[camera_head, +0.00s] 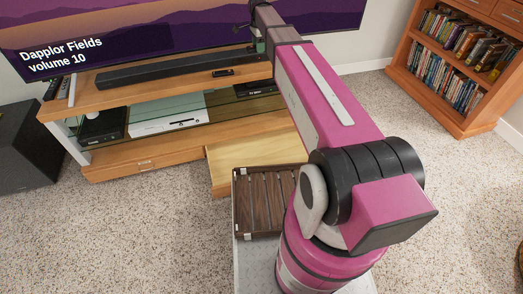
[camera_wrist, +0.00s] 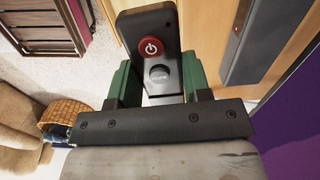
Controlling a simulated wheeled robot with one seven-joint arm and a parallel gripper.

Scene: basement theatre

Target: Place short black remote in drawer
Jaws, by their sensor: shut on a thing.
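My gripper (camera_wrist: 160,80) has green fingers and is shut on a black remote (camera_wrist: 150,22) with a red power button, seen in the wrist view. The remote points away from my wrist, and its near end is between the fingers. In the head view my gripper (camera_head: 257,38) is small and dark, above the stand's top by the screen; the held remote is hard to make out there. A pulled-out light wood drawer (camera_head: 226,168) juts from the low front of the TV stand. My arm hides its right part.
The TV stand (camera_head: 120,97) bears a long soundbar (camera_head: 165,70), a small dark remote-like object (camera_head: 222,72) and upright remotes (camera_head: 64,88) at left. A slatted brown crate (camera_head: 241,215) is below. Carpet (camera_head: 130,235) is clear at left.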

